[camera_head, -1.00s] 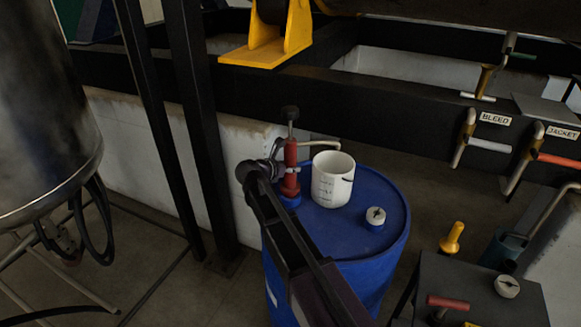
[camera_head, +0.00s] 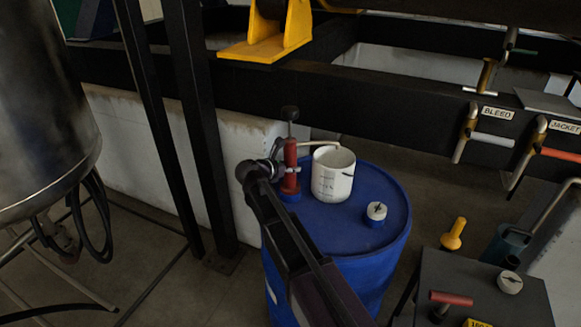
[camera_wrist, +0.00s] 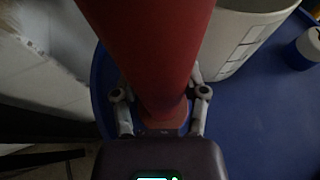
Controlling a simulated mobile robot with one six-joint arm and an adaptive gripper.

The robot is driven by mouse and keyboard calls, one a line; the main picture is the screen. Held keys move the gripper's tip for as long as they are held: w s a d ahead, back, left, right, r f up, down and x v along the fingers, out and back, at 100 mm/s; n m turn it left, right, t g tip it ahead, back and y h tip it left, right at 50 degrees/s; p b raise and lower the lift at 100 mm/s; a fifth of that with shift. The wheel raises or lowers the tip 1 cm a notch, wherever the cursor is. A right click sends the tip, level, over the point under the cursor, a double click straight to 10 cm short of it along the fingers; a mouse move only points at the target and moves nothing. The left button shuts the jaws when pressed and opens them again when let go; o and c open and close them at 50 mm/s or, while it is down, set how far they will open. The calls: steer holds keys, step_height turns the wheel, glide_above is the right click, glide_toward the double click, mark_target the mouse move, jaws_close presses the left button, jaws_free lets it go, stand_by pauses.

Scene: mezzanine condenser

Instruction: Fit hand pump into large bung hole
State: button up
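The hand pump (camera_head: 290,165) has a red body, a black knob on top, a blue foot and a pale spout. It stands roughly upright over the left part of the blue drum top (camera_head: 345,225). My gripper (camera_head: 275,172) is around its lower body from the left. In the wrist view my gripper (camera_wrist: 160,115) has a finger on each side of the red pump (camera_wrist: 150,45), seemingly closed against it. The large bung hole is not visible; the pump's foot covers that area. I cannot tell whether the foot is in it.
A white jug (camera_head: 333,178) stands on the drum right beside the pump, near the spout. A white-topped blue cap (camera_head: 376,213) sits right of it. A dark post (camera_head: 200,120) and a black beam (camera_head: 380,100) stand behind. A dark bench (camera_head: 480,280) is front right.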

steer(key=o, duration=0.5)
steer(key=shift+r, duration=0.1)
step_height(320, 180, up, 27)
steer(key=p, duration=2.7)
steer(key=shift+d, duration=0.1)
stand_by(0.6)
